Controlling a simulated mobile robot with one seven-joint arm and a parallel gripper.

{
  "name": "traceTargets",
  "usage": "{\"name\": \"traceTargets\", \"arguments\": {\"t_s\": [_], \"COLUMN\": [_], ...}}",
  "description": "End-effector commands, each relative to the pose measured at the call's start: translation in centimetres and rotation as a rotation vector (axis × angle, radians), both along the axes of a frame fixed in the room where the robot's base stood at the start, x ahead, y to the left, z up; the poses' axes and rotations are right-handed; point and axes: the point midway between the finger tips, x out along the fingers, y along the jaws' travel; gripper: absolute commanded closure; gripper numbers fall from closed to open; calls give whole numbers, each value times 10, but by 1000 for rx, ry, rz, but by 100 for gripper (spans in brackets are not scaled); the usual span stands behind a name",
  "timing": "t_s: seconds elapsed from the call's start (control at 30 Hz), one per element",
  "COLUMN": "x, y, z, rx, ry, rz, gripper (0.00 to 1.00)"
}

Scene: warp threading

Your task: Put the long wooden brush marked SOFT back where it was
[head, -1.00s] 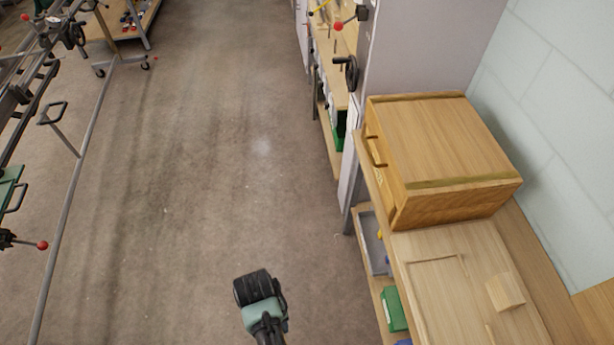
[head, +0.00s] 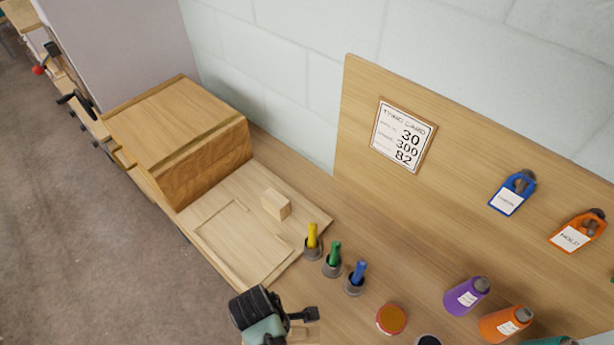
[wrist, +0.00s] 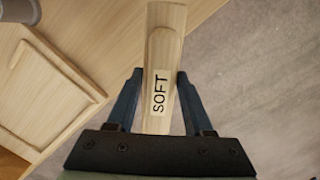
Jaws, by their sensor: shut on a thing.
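The long wooden brush (wrist: 166,50) marked SOFT is pale wood with a black-lettered label. In the wrist view it lies lengthwise between the two blue fingers of my gripper (wrist: 160,77), which is shut on it. In the head view my gripper (head: 303,315) is at the bottom, by the front edge of the bench, and the brush is mostly hidden there. A pale wooden board (head: 212,222) with a shallow outlined recess lies on the bench, left of and beyond my gripper. The board's recess also shows at the left of the wrist view (wrist: 45,95).
A wooden box (head: 185,130) stands behind the board. A small wood block (head: 276,205) sits on the board. Yellow (head: 312,236), green (head: 334,253) and blue (head: 358,272) handled tools stand in cups. A red-topped round tin (head: 391,319) and purple (head: 467,296) and orange (head: 505,323) cones are to the right.

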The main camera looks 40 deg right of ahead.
Motion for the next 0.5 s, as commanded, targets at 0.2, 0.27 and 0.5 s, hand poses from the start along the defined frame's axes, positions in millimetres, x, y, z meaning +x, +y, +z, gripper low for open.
{"name": "traceTargets", "arguments": {"t_s": [0.2, 0.27, 0.5], "x": [-24, -31, -52], "y": [-42, -52, -79], "z": [20, 25, 38], "rx": [-4, -4, -4], "ry": [-2, -1, -2], "rz": [349, 440, 707], "gripper": [100, 100, 100]}}
